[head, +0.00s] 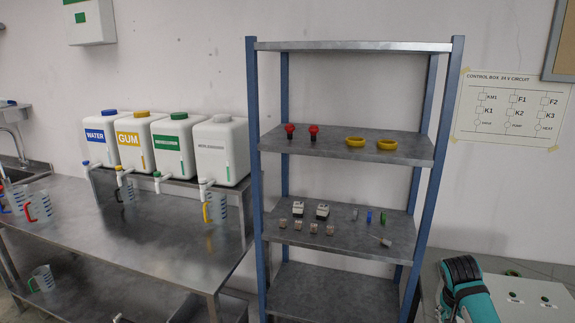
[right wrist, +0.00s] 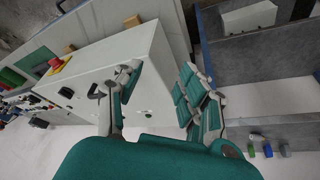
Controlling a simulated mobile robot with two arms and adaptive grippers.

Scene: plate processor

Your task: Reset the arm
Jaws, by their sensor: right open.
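Nothing is between the fingers. Behind them are a pale cabinet (right wrist: 155,75) on the left and grey shelving (right wrist: 265,100) on the right, and I see no contact with either. In the head view a teal and black part of my right arm shows at the bottom right, in front of a light box top. My left arm and left gripper are not in the head view.
A blue-posted shelf rack (head: 345,145) holds red buttons (head: 313,131), yellow rings (head: 356,141) and small electrical parts (head: 322,210). Left of it, a steel table (head: 130,235) carries several white canisters (head: 175,143) and measuring jugs (head: 40,207). A circuit sheet (head: 513,107) hangs on the wall.

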